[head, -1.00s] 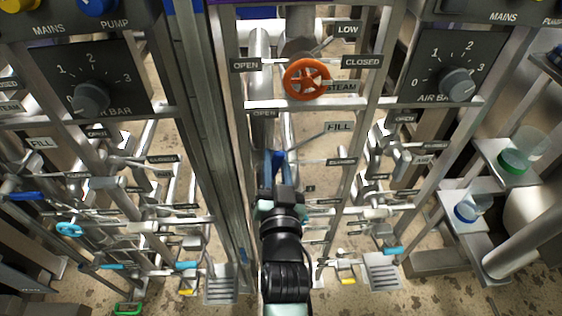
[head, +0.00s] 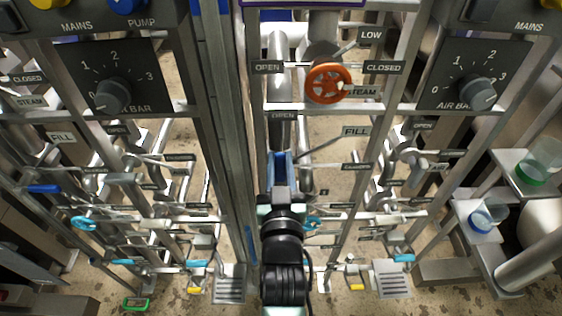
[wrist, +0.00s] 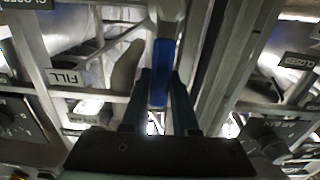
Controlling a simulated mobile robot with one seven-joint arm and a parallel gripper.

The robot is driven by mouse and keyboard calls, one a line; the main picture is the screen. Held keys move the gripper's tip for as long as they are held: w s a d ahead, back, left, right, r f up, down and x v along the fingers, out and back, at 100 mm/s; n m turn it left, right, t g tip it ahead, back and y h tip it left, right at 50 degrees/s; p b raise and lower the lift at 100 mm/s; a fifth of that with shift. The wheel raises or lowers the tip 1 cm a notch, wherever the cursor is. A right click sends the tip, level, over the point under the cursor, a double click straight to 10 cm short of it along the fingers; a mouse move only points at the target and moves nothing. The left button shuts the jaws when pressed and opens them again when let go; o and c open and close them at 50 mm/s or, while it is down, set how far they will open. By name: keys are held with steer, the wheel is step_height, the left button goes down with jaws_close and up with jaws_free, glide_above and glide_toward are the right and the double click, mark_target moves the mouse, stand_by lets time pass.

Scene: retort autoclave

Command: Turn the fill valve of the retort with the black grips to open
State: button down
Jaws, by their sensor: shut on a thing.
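My gripper (head: 281,182) is shut on this lever; the wrist view shows the bright blue handle (wrist: 161,70) between the two dark fingers of my gripper (wrist: 163,80). The valve body is mostly hidden behind my arm in the head view. I cannot make out black grips on the retort.
An orange steam handwheel (head: 328,83) sits above the lever on the same frame. A thick upright post (head: 222,130) stands close on the left. Dials, pipes and other levers crowd both sides. Shelves with bottles (head: 487,216) stand at the right.

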steer(key=shift+a+r, duration=0.1)
steer(key=shift+a, duration=0.1)
steer(key=c, duration=0.7)
jaws_free()
steer(key=shift+d, duration=0.1)
steer(key=s, duration=1.3)
steer(key=shift+b, duration=0.4)
